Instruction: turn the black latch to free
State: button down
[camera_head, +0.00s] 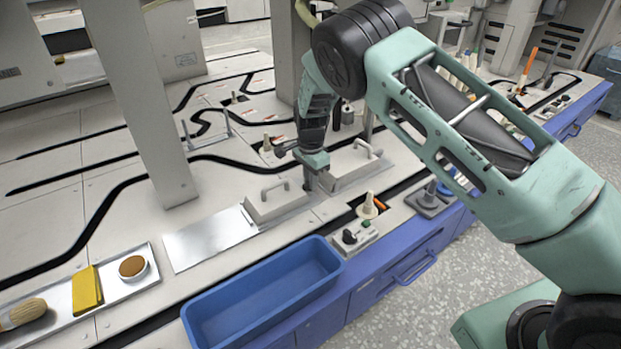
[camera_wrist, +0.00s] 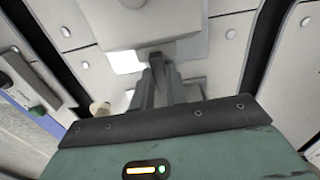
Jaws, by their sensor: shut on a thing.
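My gripper (camera_head: 308,184) reaches down to the machine bed between two pale grey blocks with bar handles, the left block (camera_head: 262,212) and the right block (camera_head: 345,181). In the wrist view the fingers of my gripper (camera_wrist: 160,66) come close together at the edge of a pale block (camera_wrist: 145,22). They are shut on a small dark piece there, which appears to be the black latch. The fingers cover most of it, so its shape and which way it points cannot be told.
A blue bin (camera_head: 195,312) stands at the front. A shiny metal plate (camera_head: 208,240) lies left of the left block. A tray (camera_head: 150,276) holds a brush, a yellow cloth and a round brown pad. A grey post (camera_head: 150,110) rises behind. A control box (camera_head: 362,240) sits at the front edge.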

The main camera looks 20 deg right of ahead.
jog(key=shift+r, duration=0.1)
jog(key=n+p, duration=0.3)
jog(key=p, duration=0.1)
jog(key=shift+r, duration=0.15)
jog(key=n+p, duration=0.4)
jog(key=n, duration=0.1)
jog(key=shift+n, duration=0.3)
jog(key=n+p, duration=0.1)
jog(key=n, duration=0.1)
jog(key=n+p, duration=0.1)
jog(key=n, duration=0.1)
jog(key=shift+f+n, duration=0.2)
jog(key=shift+n, duration=0.1)
jog(key=shift+n+p, duration=0.55)
jog(key=shift+n, duration=1.65)
jog(key=c, duration=1.4)
grip_release()
